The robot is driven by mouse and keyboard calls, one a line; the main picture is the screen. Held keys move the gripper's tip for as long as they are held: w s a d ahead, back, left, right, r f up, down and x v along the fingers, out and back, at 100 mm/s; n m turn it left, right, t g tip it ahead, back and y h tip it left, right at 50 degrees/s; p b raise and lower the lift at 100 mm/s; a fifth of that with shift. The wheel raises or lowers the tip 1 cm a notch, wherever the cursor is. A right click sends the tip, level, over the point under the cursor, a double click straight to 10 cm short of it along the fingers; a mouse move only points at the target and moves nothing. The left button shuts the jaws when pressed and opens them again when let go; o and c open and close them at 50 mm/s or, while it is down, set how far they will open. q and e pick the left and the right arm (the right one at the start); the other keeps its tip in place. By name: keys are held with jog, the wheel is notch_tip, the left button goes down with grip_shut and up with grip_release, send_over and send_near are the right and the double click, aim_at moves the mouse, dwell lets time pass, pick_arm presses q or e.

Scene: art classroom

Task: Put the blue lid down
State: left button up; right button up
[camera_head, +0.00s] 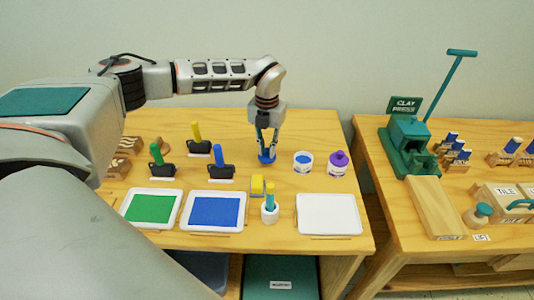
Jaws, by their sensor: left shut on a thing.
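My left gripper (267,146) points down over the left table and is shut on the blue lid (267,157). The lid sits at the fingertips, close to the table top; I cannot tell whether it touches the wood. To its right stands an open jar of blue paint (303,162) with a white label. A jar with a purple lid (339,159) stands beside that one. My right gripper is not in view.
On the left table (320,126) are a green tray (151,208), a blue tray (214,211), a white tray (328,214), a yellow block (257,186), and a white cup (270,212) holding a tool. A clay press (409,143) stands on the right table.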

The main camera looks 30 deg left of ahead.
aim_at(267, 150)
pick_arm(q)
jog(key=shift+f, duration=1.1)
jog(key=shift+f, duration=0.15)
jog(key=o, duration=0.7)
jog(key=shift+o, duration=0.2)
notch_tip(267, 150, up, 12)
jog(key=shift+d, duration=0.1)
